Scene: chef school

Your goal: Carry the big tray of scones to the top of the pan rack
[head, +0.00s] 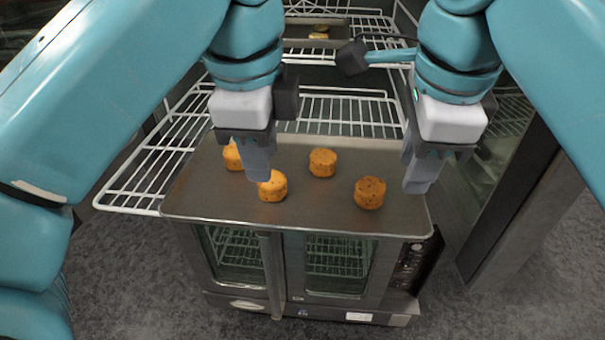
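The big grey metal tray (310,208) lies level in the middle of the head view, with several orange-brown scones (369,194) spread on it. It is above an oven with glass doors; I cannot tell whether it touches the oven top. My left gripper (258,168) points down over the left half of the tray and partly hides two scones. My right gripper (418,174) points down at the tray's right edge. I cannot tell whether either gripper touches or holds the tray. The white wire pan rack (345,112) stands behind the tray, partly hidden by my arms.
The oven (340,265) stands on the dark grey floor (140,285). A smaller tray (300,43) with food on it sits farther back on the wire rack. A wire shelf (150,165) sticks out at the left. A dark panel (515,215) stands close at the right.

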